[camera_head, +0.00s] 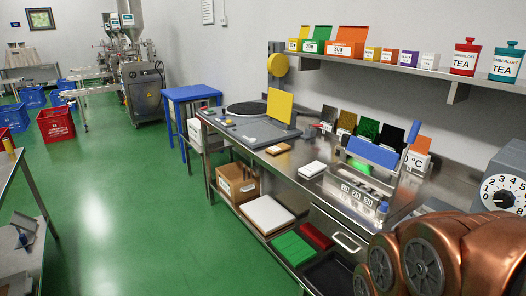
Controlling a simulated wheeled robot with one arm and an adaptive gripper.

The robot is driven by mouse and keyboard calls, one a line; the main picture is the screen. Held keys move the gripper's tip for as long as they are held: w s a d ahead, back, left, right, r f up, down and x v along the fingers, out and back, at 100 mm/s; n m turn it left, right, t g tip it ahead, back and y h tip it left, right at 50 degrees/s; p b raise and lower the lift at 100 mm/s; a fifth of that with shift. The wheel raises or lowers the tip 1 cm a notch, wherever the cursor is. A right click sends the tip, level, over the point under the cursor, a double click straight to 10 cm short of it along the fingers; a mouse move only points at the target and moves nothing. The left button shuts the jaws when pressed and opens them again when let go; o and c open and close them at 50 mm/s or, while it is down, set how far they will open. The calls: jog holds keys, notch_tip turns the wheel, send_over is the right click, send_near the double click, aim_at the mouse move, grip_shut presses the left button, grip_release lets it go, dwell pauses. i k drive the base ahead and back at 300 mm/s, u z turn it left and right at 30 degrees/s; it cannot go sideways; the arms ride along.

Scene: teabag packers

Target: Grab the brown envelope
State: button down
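A small flat brown piece, which looks like the brown envelope (278,149), lies on the steel worktable (232,140). It is just in front of the grey machine with the round black plate. A similar flat white piece (312,169) lies nearer and to its right, apart from it. Copper-coloured links of my arm fill the lower right corner. My gripper itself is not in view, so its state and distance from the brown piece cannot be seen.
A grey machine with a yellow panel (280,106) stands behind the brown piece. A blue-handled sealer (373,153) and small boxes stand to the right. A shelf (350,66) with tea tins overhangs the back. A cardboard box (238,184) sits below.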

aim_at(281, 147)
jog(key=z, duration=0.15)
jog(key=i, duration=1.05)
jog(key=u, duration=0.7)
jog(key=i, duration=1.25)
jog(key=u, duration=0.95)
